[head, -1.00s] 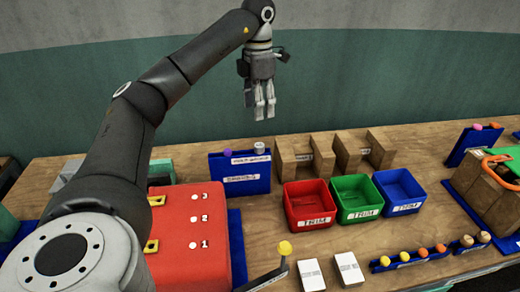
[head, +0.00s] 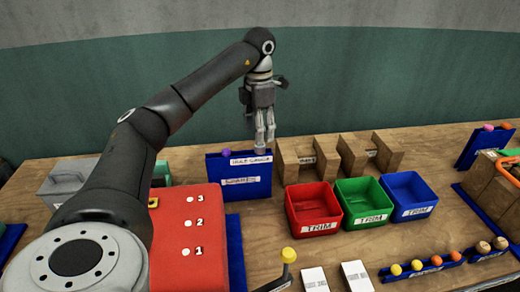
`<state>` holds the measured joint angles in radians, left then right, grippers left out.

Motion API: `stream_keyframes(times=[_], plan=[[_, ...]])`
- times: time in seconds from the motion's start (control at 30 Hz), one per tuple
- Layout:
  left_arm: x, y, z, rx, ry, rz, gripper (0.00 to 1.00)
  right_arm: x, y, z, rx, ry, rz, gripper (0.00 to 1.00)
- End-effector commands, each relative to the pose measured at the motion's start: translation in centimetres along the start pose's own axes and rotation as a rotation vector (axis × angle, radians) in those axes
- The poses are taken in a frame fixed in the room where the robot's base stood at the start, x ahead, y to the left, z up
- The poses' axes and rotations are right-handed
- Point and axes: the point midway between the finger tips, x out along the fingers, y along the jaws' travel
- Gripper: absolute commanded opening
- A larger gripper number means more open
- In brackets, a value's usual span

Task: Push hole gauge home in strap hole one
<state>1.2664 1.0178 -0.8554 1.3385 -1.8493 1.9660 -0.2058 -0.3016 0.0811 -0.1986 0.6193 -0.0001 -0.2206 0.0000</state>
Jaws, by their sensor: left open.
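My left gripper (head: 265,145) is open and points down at the blue rack (head: 238,177) behind the red block. The rack carries a label reading "HOLE GAUGE". A pale grey knob (head: 261,151), likely the gauge's top, sits at the rack's right top, just under or between the fingertips; I cannot tell whether they touch it. A purple knob (head: 226,153) stands at the rack's left. The red block (head: 185,260) is marked 1, 2 and 3. A yellow strap piece (head: 153,202) shows at its left edge; my left arm hides the rest, including hole one.
Red (head: 313,210), green (head: 364,203) and blue (head: 408,194) trim bins stand right of the rack, with brown wooden stands (head: 297,158) behind. A yellow-knobbed lever (head: 288,256) rises in front. A grey box (head: 68,181) stands behind my arm.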

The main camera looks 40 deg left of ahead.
Motion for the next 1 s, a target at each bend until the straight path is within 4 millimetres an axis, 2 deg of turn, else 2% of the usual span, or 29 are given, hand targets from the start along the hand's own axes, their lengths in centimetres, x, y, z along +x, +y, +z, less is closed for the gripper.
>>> stream_keyframes(times=[0.2,0.37,0.67,1.0], plan=[[2.5,-0.7,-0.1,0.001,0.005,-0.002,0.53,-1.3,-0.6,-0.3,0.003,0.003,-0.007,0.00],[4.3,-0.7,-0.1,0.000,0.002,-0.001,0.53,-1.6,-0.5,-0.3,0.002,0.003,-0.006,0.00],[4.7,-0.7,-0.1,0.000,0.000,0.000,0.51,-1.6,-0.3,-0.4,0.000,0.004,-0.004,0.00],[4.7,-0.7,-0.1,0.000,0.000,-0.001,0.08,-1.6,0.2,-0.3,-0.003,0.003,0.001,0.00]])
